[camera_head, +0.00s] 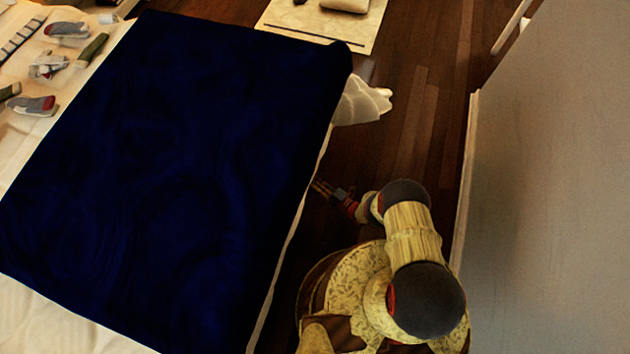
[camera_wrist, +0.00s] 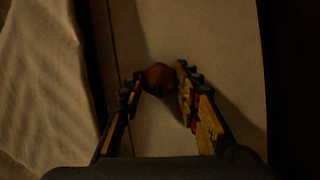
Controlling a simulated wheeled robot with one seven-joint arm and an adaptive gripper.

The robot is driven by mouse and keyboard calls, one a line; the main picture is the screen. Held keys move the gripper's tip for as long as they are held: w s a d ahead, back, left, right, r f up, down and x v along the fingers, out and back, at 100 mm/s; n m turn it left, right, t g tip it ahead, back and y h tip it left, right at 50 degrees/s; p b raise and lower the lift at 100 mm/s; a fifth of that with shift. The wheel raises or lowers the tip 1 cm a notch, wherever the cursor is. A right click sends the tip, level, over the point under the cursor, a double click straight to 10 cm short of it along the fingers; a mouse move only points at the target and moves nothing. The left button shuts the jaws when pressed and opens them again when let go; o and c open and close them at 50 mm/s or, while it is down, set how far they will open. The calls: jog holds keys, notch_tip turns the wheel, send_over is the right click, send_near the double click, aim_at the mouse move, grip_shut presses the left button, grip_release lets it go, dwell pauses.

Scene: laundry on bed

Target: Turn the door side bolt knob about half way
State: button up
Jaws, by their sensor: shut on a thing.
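A brown, rounded knob (camera_wrist: 159,78) stands out from a pale flat panel (camera_wrist: 215,35) in the wrist view. My gripper (camera_wrist: 160,76) has its two fingers on either side of the knob, shut on it near the fingertips. The knob's turn angle cannot be told from its dark, rounded shape. In the head view my gripper (camera_head: 322,188) is low beside the right edge of the bed, pointing to the left. The knob cannot be made out there.
A bed with a dark blue cover (camera_head: 170,170) fills the left of the head view, with several small items at its far left. A pale cloth (camera_wrist: 45,80) hangs left of the panel in the wrist view. A grey wall or panel (camera_head: 555,190) stands close on the right.

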jog(key=c, duration=0.3)
jog(key=shift+m, duration=0.4)
jog(key=m+g, duration=0.3)
jog(key=m, duration=0.2)
jog(key=m+g+y, duration=0.1)
jog(key=m+g, duration=0.3)
jog(key=m, duration=0.2)
jog(key=m+g, duration=0.3)
jog(key=m, duration=0.3)
jog(key=shift+w+d+r+g+y, duration=0.1)
jog(key=shift+w+d+g+y, duration=0.1)
jog(key=shift+w+g+y, duration=0.15)
dwell(0.4)
jog(key=shift+w, duration=0.1)
dwell(0.4)
jog(key=o, duration=1)
jog(key=shift+o, duration=0.7)
jog(key=shift+d+r, duration=0.1)
